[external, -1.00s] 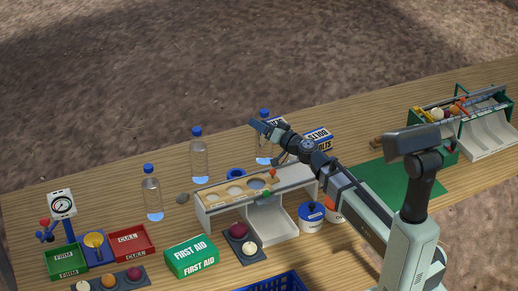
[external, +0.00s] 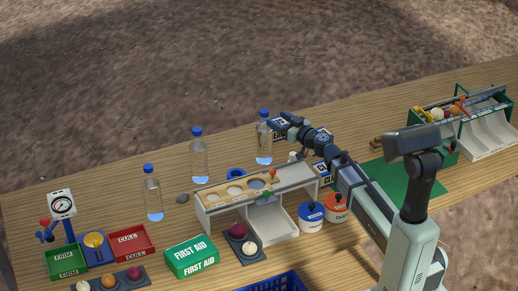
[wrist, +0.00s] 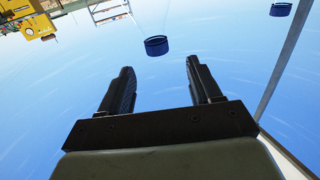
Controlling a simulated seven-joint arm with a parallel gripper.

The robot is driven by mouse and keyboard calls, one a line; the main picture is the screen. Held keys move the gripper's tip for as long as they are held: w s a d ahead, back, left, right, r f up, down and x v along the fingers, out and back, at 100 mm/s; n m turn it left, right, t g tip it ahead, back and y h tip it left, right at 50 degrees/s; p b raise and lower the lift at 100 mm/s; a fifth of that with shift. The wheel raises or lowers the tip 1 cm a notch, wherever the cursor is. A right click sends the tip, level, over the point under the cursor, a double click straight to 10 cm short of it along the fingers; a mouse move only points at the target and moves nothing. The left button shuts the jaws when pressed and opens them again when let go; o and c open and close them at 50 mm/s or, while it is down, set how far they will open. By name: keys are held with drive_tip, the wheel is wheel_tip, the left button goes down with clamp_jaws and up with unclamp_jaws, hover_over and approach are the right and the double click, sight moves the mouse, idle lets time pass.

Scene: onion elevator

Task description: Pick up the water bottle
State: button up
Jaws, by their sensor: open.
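Three clear water bottles with blue caps stand upright on the wooden table: a left one (external: 152,197), a middle one (external: 199,160) and a right one (external: 264,145). My gripper (external: 273,123) is open and empty at the upper right of the right bottle, close to its cap; whether they touch I cannot tell. In the wrist view my open fingers (wrist: 160,66) point toward a blue cap (wrist: 156,46), which lies just beyond the fingertips. Another blue cap (wrist: 281,9) is at the upper right there.
A white sorter with round holes (external: 232,190) stands in front of the bottles. A first aid box (external: 192,257), red bin (external: 130,242) and green bin (external: 66,262) are at the front left. Lidded pots (external: 312,217) and a green mat (external: 380,180) are right. Boxes behind my arm are partly hidden.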

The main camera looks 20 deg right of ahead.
sight(268, 113)
drive_tip(key=x, duration=0.8)
drive_tip(key=shift+w+d+f, duration=0.1)
drive_tip(key=shift+w+d, duration=0.05)
drive_tip(key=shift+w, duration=0.05)
drive_tip(key=shift+s, duration=0.1)
clamp_jaws()
idle(0.3)
idle(0.9)
